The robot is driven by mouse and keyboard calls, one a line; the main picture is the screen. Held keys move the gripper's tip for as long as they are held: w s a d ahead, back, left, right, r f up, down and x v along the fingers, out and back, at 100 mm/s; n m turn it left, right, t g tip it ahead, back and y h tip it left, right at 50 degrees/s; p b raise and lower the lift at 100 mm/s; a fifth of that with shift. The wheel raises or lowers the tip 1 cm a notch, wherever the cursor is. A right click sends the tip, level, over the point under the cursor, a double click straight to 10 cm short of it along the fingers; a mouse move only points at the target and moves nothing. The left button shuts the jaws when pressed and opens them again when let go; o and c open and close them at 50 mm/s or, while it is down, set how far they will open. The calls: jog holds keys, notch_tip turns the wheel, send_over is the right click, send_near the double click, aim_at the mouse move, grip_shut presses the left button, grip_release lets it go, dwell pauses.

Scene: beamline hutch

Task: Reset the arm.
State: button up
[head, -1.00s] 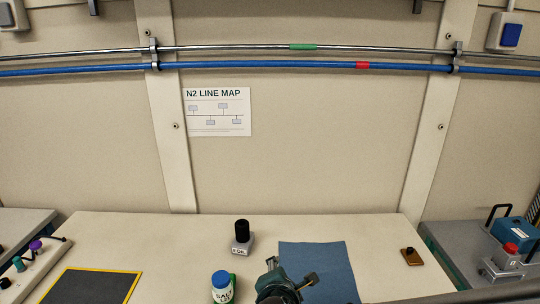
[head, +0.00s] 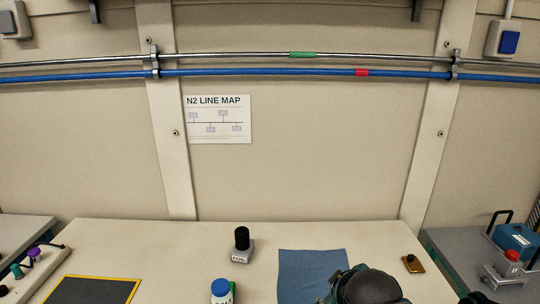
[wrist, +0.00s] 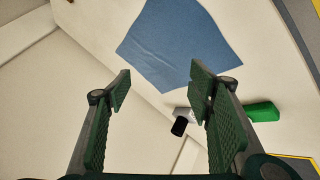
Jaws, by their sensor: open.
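My gripper (wrist: 160,88) shows in the wrist view with its two green ridged fingers wide apart. Nothing is between the fingertips; pale surface shows in the gap. In the head view a dark rounded part of my arm shows at the bottom, over the lower right corner of the blue cloth (head: 308,272). The fingers cannot be made out there. The cloth also shows in the wrist view (wrist: 180,45), beyond the fingertips.
A black-topped grey block (head: 242,244) and a blue-capped bottle (head: 221,290) stand left of the cloth. A yellow-edged dark mat (head: 92,290) lies left, a brown piece with a black knob (head: 412,263) right. Blue pipe (head: 270,76) crosses the wall.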

jog(key=s+d+r+m+y, duration=0.1)
jog(key=s+d+r+m, duration=0.2)
jog(key=s+m, duration=0.3)
jog(key=shift+s+d+r+m+g, duration=0.25)
jog(key=shift+d+m, duration=0.35)
jog(key=shift+m, duration=0.5)
jog(key=shift+w, duration=0.1)
